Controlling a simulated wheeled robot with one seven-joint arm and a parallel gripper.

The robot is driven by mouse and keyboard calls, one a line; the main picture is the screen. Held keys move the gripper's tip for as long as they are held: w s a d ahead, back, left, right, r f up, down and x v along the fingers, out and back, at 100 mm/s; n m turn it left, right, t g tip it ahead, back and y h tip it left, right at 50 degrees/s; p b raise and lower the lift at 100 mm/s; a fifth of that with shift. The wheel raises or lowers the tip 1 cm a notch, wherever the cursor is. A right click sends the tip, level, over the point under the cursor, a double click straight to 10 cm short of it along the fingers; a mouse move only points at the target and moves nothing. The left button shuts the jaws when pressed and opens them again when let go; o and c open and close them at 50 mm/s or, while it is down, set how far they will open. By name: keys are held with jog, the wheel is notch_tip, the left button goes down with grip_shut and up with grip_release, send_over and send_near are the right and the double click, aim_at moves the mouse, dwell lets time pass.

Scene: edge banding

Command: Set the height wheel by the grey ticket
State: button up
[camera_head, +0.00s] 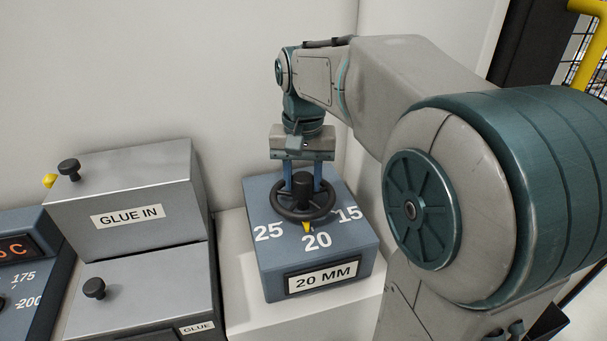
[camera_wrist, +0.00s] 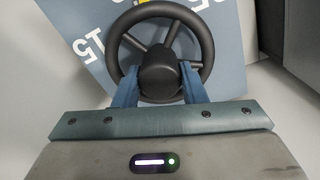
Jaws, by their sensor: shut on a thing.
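The black height wheel (camera_head: 294,209) sits on top of a blue-grey box (camera_head: 264,262) in the head view. The box top is marked 25, 20 and 15, and a yellow pointer (camera_head: 308,227) at the wheel's front edge points at 20. A plate (camera_head: 319,278) on the box front reads 20 MM. My gripper (camera_head: 303,186) is above the wheel, pointing down, shut on its hub. The wheel also shows in the wrist view (camera_wrist: 122,44), with my blue fingers on both sides of the hub. I see no grey ticket in either view.
A grey cabinet (camera_head: 150,184) labelled GLUE IN, with black knobs, stands left of the box. A panel (camera_head: 22,280) with an orange display and a dial marked 175 and 200 is at far left. A pale wall is behind.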

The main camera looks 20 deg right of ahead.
aim_at(303, 176)
jog(key=shift+n, duration=0.8)
jog(key=o, duration=1)
notch_tip(303, 176, up, 14)
jog(key=shift+p, duration=0.55)
